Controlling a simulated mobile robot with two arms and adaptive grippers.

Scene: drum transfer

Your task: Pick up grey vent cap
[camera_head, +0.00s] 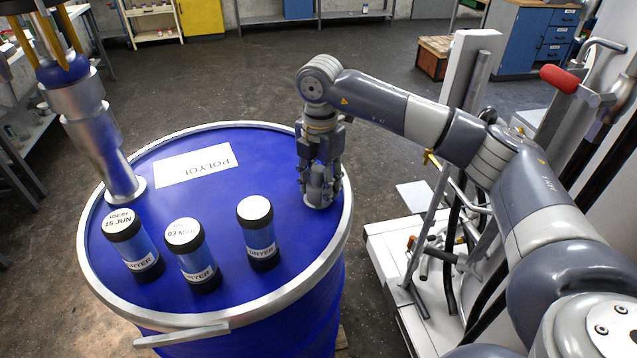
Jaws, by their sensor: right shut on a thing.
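The blue drum (215,300) stands upright with a silver rim in the middle left of the head view. My right gripper (320,187) points down at the right side of the drum lid, near the rim. It is shut on the grey vent cap (319,201), which is largely hidden between the fingers. I cannot tell whether the cap still touches the lid. My left gripper is not in view.
Three blue dryer canisters with black ends (133,244) (192,255) (258,233) stand on the lid. A metal pump tube (95,130) rises at the lid's left. A white label (193,165) lies flat. A white cart (390,245) stands right of the drum.

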